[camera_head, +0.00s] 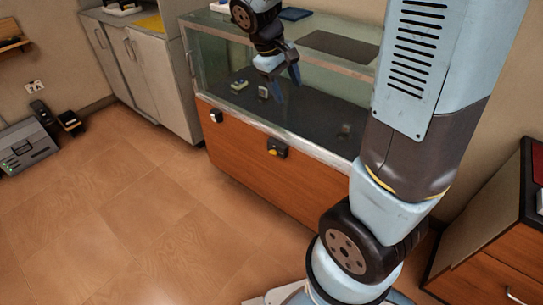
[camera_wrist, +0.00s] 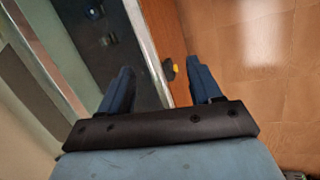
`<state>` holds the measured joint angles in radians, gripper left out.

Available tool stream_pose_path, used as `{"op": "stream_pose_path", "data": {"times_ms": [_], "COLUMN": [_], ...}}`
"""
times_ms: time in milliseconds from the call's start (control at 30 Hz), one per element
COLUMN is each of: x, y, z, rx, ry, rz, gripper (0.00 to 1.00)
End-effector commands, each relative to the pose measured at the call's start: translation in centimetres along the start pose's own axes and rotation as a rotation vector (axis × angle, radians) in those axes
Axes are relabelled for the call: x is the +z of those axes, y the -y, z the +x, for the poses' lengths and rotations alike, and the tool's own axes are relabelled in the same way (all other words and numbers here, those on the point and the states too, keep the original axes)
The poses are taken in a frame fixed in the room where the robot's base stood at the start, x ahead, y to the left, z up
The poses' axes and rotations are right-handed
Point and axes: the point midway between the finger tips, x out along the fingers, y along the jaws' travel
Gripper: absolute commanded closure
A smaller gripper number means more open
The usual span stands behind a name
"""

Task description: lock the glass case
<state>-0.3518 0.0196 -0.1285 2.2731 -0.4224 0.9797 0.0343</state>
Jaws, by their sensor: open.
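The glass case (camera_head: 290,125) stands against the wall in the head view, with glass above a brown wooden front.
Small items (camera_head: 239,86) lie inside the case. A grey cabinet (camera_head: 137,70) stands left of it. A grey box (camera_head: 27,143) is on the floor at far left. A wooden drawer unit (camera_head: 490,265) is at right. The tiled floor before the case is clear.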

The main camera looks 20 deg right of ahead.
Motion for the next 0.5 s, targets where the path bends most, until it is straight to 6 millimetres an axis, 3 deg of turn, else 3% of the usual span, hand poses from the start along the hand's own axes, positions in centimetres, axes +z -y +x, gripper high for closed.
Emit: {"op": "stream_pose_path", "data": {"times_ms": [500], "x": [-8.9], "y": [3.4], "z": [9.4], "rx": [0.232], "ry": [0.258], "rz": [-0.326], "gripper": [0.36]}}
